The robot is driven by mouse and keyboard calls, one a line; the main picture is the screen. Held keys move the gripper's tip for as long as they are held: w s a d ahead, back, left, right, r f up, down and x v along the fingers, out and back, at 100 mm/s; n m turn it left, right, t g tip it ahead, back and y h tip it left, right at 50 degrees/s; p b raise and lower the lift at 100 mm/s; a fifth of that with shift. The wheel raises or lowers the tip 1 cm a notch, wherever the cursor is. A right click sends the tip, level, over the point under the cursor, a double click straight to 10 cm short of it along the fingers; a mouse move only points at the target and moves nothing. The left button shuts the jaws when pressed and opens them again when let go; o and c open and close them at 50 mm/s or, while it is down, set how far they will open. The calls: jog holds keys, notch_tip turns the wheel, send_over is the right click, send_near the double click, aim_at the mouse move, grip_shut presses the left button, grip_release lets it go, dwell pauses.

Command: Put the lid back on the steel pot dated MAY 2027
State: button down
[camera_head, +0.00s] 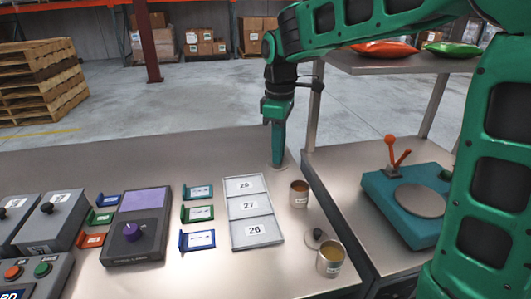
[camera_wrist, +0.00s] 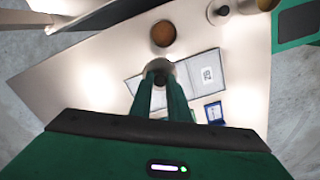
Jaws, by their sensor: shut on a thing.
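My gripper (camera_head: 278,160) points down at the far end of the bench, shut on the knob of a round grey lid (camera_wrist: 158,66). The lid's edge shows below the fingertips in the head view (camera_head: 286,167); I cannot tell whether it touches the bench. A steel pot (camera_head: 299,194) stands open nearby, brown inside; it also shows just beyond the lid in the wrist view (camera_wrist: 163,34). A second open steel pot (camera_head: 330,262) stands nearer, with another black-knobbed lid (camera_head: 315,238) lying beside it. The pots' labels are too small to read.
A three-part tray (camera_head: 234,207) with numbered cells lies left of the pots. Small coloured holders (camera_head: 197,213) and a grey device with a purple knob (camera_head: 143,250) stand further left. A teal machine with orange levers (camera_head: 388,192) sits on the right-hand bench, below a shelf (camera_head: 375,62).

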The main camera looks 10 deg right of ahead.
jog(key=s+d+m, duration=0.3)
jog(key=d, duration=0.3)
jog(key=shift+w+f, duration=0.15)
jog(key=shift+f, duration=2.55)
jog(key=shift+f, duration=0.1)
dwell(0.4)
jog(key=c, duration=1.1)
grip_release()
jog(key=shift+r, duration=3.5)
